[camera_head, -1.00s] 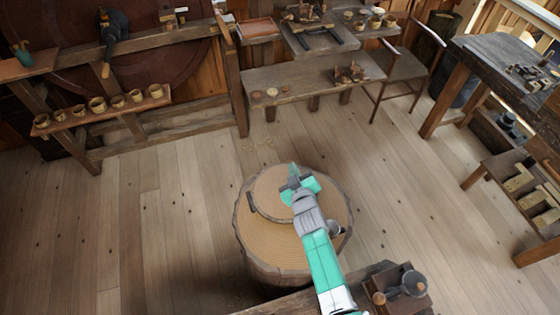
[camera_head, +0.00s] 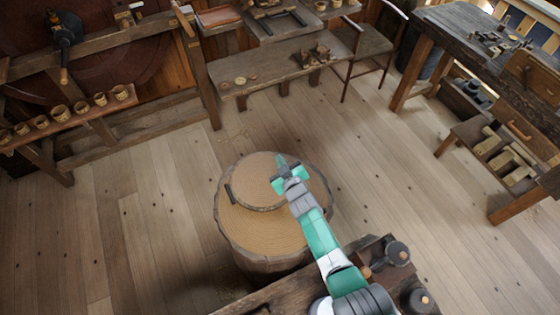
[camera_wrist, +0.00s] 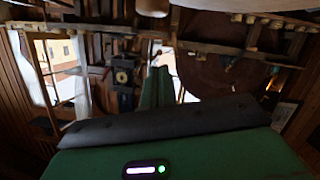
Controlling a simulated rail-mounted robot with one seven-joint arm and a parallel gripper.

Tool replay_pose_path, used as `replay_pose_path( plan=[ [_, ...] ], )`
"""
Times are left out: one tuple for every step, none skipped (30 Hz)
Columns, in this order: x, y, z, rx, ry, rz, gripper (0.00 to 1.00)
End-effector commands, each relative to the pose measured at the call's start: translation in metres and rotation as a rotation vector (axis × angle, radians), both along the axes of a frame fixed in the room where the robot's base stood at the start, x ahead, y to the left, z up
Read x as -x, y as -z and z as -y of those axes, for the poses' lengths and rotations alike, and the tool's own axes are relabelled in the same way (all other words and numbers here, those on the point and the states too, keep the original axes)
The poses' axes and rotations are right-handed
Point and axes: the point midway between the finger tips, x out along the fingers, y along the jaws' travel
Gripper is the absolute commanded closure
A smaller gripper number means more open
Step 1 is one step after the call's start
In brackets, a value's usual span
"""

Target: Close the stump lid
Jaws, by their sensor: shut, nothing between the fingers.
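The round wooden stump (camera_head: 262,235) stands on the floor in front of me, with a tan ringed top. The lid (camera_head: 254,182) is a round tan disc on the far part of that top. It has a dark near edge and a small dark piece at its left end. The lid looks raised or tilted, but I cannot tell by how much. My gripper (camera_head: 283,174) is shut and empty at the lid's right side. I cannot tell whether it touches the lid. My arm hides the right part of the stump.
A dark bench (camera_head: 275,297) with a small wooden box stands at the near right. A low bench (camera_head: 275,75) stands beyond the stump, and a workbench (camera_head: 455,40) is at the right. The plank floor (camera_head: 145,220) left of the stump is clear.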

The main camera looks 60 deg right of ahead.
Motion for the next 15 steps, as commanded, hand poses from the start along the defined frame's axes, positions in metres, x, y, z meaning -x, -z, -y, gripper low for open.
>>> replay_pose_path(
  plan=[
    [0.000, 0.000, 0.000, 0.000, 0.000, 0.000, 1.00],
    [0.000, 0.000, 0.000, 0.000, 0.000, 0.000, 1.00],
    [0.000, 0.000, 0.000, 0.000, 0.000, 0.000, 1.00],
    [0.000, 0.000, 0.000, 0.000, 0.000, 0.000, 1.00],
    [0.000, -0.001, 0.000, 0.000, 0.000, 0.000, 1.00],
    [0.000, -0.003, 0.000, 0.000, 0.000, 0.000, 1.00],
    [0.000, -0.007, 0.000, 0.000, -0.001, 0.000, 1.00],
    [-0.001, -0.011, 0.000, 0.001, -0.001, 0.000, 1.00],
    [-0.001, -0.019, 0.000, 0.000, -0.002, 0.000, 1.00],
    [-0.002, -0.027, -0.001, 0.000, -0.003, 0.000, 1.00],
    [-0.002, -0.034, -0.001, 0.000, -0.005, 0.001, 1.00],
    [-0.003, -0.046, -0.002, 0.000, -0.007, 0.000, 1.00],
    [-0.004, -0.054, -0.002, 0.000, -0.008, 0.000, 1.00],
    [0.004, -0.054, -0.006, -0.003, -0.006, -0.003, 1.00],
    [0.016, -0.055, -0.013, -0.003, -0.005, -0.004, 1.00]
  ],
)
